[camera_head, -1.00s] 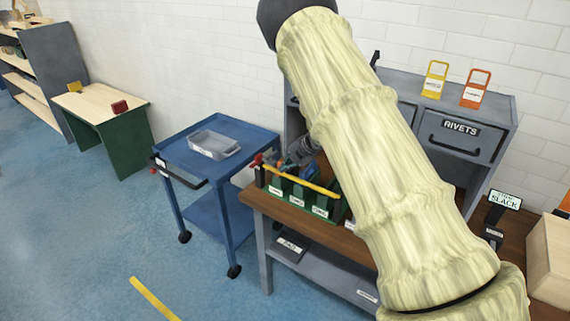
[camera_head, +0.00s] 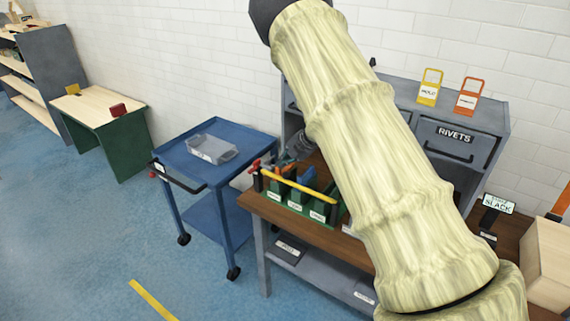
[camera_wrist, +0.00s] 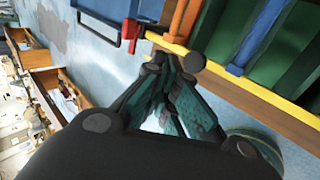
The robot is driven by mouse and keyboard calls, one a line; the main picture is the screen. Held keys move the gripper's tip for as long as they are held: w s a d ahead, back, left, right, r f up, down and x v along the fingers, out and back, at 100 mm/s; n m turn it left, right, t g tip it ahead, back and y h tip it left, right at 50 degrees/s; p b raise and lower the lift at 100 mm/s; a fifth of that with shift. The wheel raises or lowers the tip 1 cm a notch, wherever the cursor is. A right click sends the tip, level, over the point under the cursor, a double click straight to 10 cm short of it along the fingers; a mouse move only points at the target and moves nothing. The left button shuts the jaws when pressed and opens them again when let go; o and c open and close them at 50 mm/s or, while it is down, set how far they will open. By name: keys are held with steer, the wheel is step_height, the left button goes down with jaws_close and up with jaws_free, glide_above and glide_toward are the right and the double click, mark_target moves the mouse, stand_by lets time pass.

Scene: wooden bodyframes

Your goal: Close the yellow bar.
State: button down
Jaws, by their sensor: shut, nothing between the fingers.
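The yellow bar (camera_head: 300,187) runs along the front of a green rack (camera_head: 322,214) on the wooden workbench, above the rack's white labels. In the wrist view the yellow bar (camera_wrist: 255,100) slants from upper middle down to the right edge, in front of green dividers. My gripper (camera_wrist: 173,64) is shut and empty, with its fingertips close to the bar's upper left part; I cannot tell whether they touch it. In the head view my gripper (camera_head: 300,146) is small and partly hidden by my forearm, just behind the rack.
A red clamp-like piece (camera_head: 255,166) is at the rack's left end. Blue and orange upright pieces stand in the rack. A blue cart (camera_head: 180,155) with a grey tray (camera_head: 212,148) stands left of the workbench (camera_head: 255,205). A grey cabinet (camera_head: 485,120) stands behind. My arm hides the bench's middle.

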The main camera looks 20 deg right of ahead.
step_height(320, 180, up, 9)
steer(key=b, duration=0.3)
steer(key=s+a+f+m+b, duration=0.1)
steer(key=s+a+f+m, duration=0.4)
steer(key=f, duration=0.6)
steer(key=s+f+m, duration=0.4)
steer(key=s+f, duration=0.4)
steer(key=f, duration=0.2)
steer(key=s+a+f+m+b, duration=0.1)
steer(key=s+a+f+m, duration=0.4)
steer(key=f, duration=0.6)
steer(key=s+f+m+g+h+b, duration=0.1)
steer(key=s+f+m, duration=0.3)
steer(key=s, duration=0.5)
steer(key=s+f+m+g+h, duration=0.1)
steer(key=s+f, duration=0.5)
steer(key=s, duration=0.3)
steer(key=s+a+f+m+g+h, duration=0.1)
steer(key=s+m+g, duration=0.1)
steer(key=s, duration=0.8)
steer(key=s+a+f+m+g+h+b, duration=0.1)
steer(key=s+m, duration=0.3)
steer(key=s, duration=0.6)
steer(key=shift+s+a+f+g, duration=0.15)
steer(key=shift+s+f+g, duration=0.25)
steer(key=shift+f+g, duration=0.2)
